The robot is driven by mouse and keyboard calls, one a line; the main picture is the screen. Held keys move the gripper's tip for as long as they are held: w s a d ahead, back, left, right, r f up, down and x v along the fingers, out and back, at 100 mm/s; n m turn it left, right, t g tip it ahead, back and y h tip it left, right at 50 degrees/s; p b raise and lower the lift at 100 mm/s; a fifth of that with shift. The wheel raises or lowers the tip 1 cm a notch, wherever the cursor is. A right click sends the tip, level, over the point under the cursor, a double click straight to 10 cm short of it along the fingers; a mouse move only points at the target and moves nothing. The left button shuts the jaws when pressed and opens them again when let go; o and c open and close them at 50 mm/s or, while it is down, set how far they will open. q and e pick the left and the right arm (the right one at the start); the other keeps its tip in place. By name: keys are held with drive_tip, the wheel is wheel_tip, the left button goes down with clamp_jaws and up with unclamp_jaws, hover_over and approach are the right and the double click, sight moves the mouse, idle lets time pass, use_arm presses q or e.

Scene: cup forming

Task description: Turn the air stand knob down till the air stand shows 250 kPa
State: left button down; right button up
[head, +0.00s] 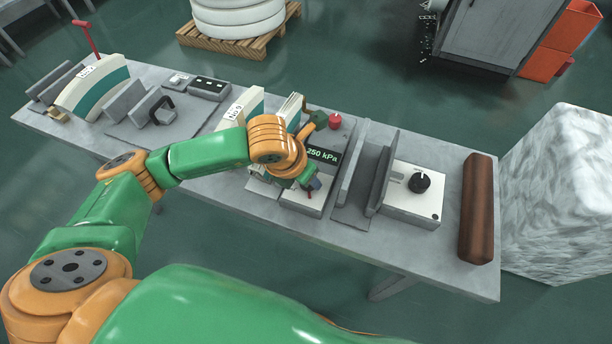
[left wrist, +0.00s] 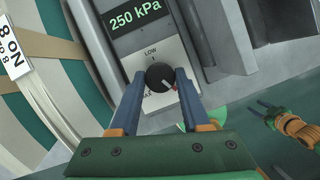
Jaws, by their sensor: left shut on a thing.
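The air stand's display (head: 322,155) reads 250 kPa in green, and the same reading shows in the left wrist view (left wrist: 136,16). Below it in the left wrist view is a pale panel (left wrist: 150,55) marked LOW at the top and MAX near the bottom. The round black knob (left wrist: 159,76) sits on this panel, its light pointer mark towards the lower right. My left gripper (left wrist: 158,80) is shut on the knob, a blue-grey finger on each side. In the head view, my left gripper (head: 312,186) is over the stand and hides the knob.
A grey box with another black knob (head: 419,182) stands to the right, past upright grey plates (head: 371,175). A brown roll (head: 477,205) lies at the table's right end. Curved white and teal pieces (head: 92,88) stand at the left.

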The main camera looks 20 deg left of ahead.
sight(299, 198)
idle(0.3)
use_arm(q)
drive_tip(key=shift+c, duration=1.8)
unclamp_jaws()
drive_tip(key=d+v, duration=0.1)
drive_tip(key=v, duration=0.6)
drive_tip(key=shift+a+b, duration=0.3)
drive_tip(key=shift+a, duration=0.15)
